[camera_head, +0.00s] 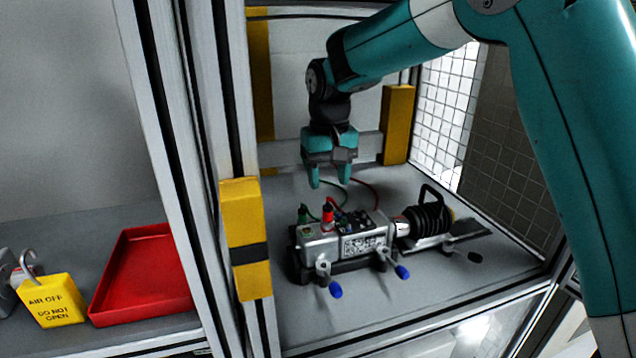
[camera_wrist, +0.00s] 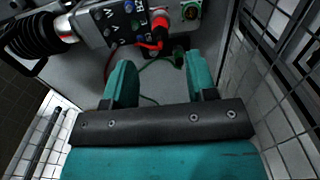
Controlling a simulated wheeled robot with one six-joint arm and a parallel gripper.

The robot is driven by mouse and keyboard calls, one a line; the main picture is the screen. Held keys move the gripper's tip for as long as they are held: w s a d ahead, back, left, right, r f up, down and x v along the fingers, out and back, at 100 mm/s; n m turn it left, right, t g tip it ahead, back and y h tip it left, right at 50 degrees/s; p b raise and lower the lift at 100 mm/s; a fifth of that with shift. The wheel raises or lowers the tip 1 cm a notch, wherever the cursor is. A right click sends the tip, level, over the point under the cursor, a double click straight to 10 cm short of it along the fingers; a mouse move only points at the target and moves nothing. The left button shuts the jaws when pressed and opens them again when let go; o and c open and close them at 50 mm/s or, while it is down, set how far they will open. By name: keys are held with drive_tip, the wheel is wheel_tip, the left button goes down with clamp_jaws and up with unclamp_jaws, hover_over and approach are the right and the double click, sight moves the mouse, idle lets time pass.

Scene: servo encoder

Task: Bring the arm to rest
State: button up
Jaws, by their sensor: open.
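My gripper (camera_head: 329,178) hangs pointing down inside the framed cell, above and behind a grey servo unit (camera_head: 346,246). Its two teal fingers are apart with nothing between them. In the wrist view my gripper (camera_wrist: 160,80) also shows open and empty. The fingers appear clear of the unit.
Two blue-tipped clamp levers (camera_head: 335,289) (camera_head: 402,271) stand at the unit's front. A yellow-and-black post (camera_head: 244,238) stands at the cell's left front, a mesh panel at right. Outside left are a red tray (camera_head: 146,272) and a yellow "AIR OFF" tag (camera_head: 52,300).

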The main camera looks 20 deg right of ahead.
drive_tip(key=s+d+f+t, duration=0.1)
drive_tip(key=s+d+f, duration=0.15)
drive_tip(key=s, duration=0.45)
drive_tip(key=s+d+f+t, duration=0.1)
drive_tip(key=s+d, duration=0.3)
drive_tip(key=s, duration=0.3)
drive_tip(key=s+d+f+t, duration=0.1)
drive_tip(key=s+d+f, duration=0.15)
drive_tip(key=s, duration=0.45)
drive_tip(key=s+a+r+n+g+y, duration=0.1)
drive_tip(key=s+a+r+n+y, duration=0.15)
drive_tip(key=s+a+r, duration=0.35)
drive_tip(key=s+a+r+n+g+y, duration=0.2)
drive_tip(key=s+a+n, duration=0.15)
drive_tip(key=a, duration=0.35)
wheel_tip(320, 180, up, 21)
drive_tip(key=n+p, duration=0.1)
drive_tip(key=p, duration=1.9)
drive_tip(key=shift+s+a+p, duration=0.15)
drive_tip(key=shift+a+p, duration=0.15)
drive_tip(key=shift+p, duration=0.05)
